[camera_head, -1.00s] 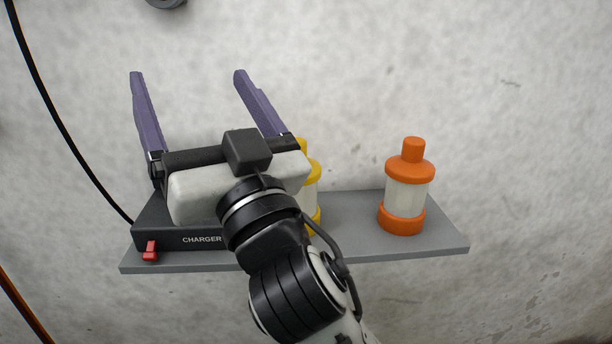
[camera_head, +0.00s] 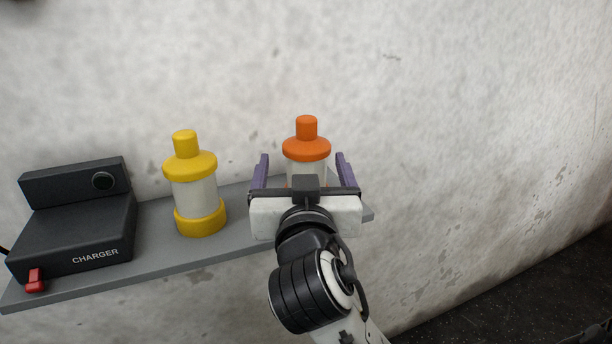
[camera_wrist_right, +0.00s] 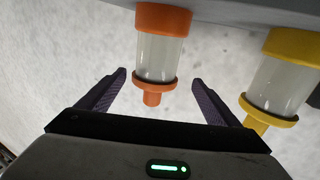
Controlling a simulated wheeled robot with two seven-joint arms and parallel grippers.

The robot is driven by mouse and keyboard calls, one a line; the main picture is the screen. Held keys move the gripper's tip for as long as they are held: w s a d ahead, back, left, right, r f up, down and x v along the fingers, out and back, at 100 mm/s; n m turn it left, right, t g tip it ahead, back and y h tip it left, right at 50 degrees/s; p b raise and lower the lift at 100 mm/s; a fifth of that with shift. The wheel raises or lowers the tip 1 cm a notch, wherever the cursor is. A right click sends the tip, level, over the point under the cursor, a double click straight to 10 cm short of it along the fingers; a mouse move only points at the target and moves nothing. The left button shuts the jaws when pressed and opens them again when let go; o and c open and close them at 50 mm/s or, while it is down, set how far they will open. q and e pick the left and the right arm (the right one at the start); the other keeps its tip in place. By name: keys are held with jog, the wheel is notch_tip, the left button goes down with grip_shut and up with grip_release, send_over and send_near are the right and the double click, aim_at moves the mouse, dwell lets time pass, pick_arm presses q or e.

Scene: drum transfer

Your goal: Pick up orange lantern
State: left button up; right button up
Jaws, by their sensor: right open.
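The orange lantern (camera_head: 306,149) stands upright on the right part of the grey shelf (camera_head: 150,272). It has an orange cap and a pale clear body; its lower part is hidden behind my right gripper in the head view. My right gripper (camera_head: 304,162) is open, with one purple finger on each side of the lantern. In the right wrist view the orange lantern (camera_wrist_right: 158,58) appears upside down between the fingers of the gripper (camera_wrist_right: 158,82), with a gap on both sides. My left gripper is not in view.
A yellow lantern (camera_head: 196,190) stands on the shelf left of the orange one. A dark charger (camera_head: 75,235) with a red switch (camera_head: 35,280) sits at the shelf's left end. A concrete wall is behind. Space right of the shelf is clear.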

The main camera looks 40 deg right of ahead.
jog(key=x, duration=0.3)
jog(key=shift+w+d+r, duration=0.1)
jog(key=shift+w+d, duration=0.05)
jog(key=shift+s+d+x, duration=0.1)
jog(key=shift+d+x, duration=0.05)
jog(key=shift+x, duration=1.2)
jog(key=shift+s+d+x, duration=0.15)
jog(key=shift+d+x, duration=0.05)
jog(key=shift+x, duration=1.15)
jog(key=shift+r+p, duration=0.2)
jog(key=shift+p, duration=0.1)
jog(key=c, duration=1.4)
